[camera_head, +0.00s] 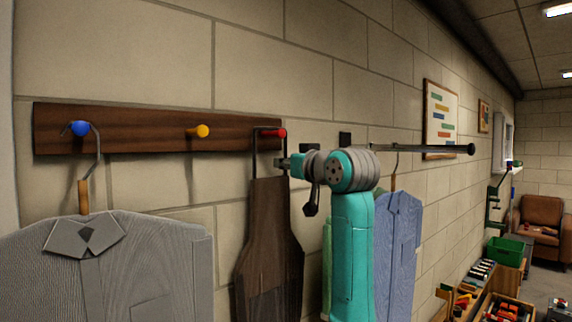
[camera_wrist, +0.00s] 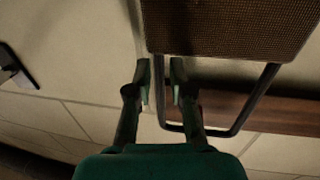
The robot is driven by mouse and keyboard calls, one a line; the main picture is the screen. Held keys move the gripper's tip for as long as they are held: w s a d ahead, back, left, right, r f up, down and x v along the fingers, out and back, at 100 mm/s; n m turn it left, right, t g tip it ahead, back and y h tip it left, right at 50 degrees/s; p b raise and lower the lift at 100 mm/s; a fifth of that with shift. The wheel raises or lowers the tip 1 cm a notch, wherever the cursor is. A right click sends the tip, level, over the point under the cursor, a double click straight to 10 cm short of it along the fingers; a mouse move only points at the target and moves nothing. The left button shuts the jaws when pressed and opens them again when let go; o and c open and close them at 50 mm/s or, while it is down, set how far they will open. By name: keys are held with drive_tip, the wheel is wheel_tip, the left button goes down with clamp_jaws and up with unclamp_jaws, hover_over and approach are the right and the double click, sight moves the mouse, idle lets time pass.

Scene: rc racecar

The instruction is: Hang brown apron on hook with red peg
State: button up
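The brown apron (camera_head: 268,230) hangs upright against the wall below the wooden rack. The top of its dark neck loop (camera_head: 254,150) is at the red peg (camera_head: 275,133) and appears to lie over it. In the wrist view the apron's bib (camera_wrist: 230,25) and squared loop (camera_wrist: 245,105) show, but the red peg does not. My gripper (camera_head: 284,163) is beside the loop's right side, just below the peg. In the wrist view my gripper (camera_wrist: 160,85) has its fingers apart, with one side of the loop between them. A visible gap suggests no firm grip.
The wooden rack (camera_head: 150,145) also carries a blue peg (camera_head: 78,128) with a grey shirt (camera_head: 110,265) on a hanger, and an empty yellow peg (camera_head: 199,131). A dark rail (camera_head: 430,149) with a blue shirt (camera_head: 396,240) stands right of my arm.

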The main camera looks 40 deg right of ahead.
drive_tip(key=shift+o, duration=0.4)
drive_tip(key=s+a, duration=0.2)
drive_tip(key=s, duration=1)
drive_tip(key=shift+w+f, duration=0.1)
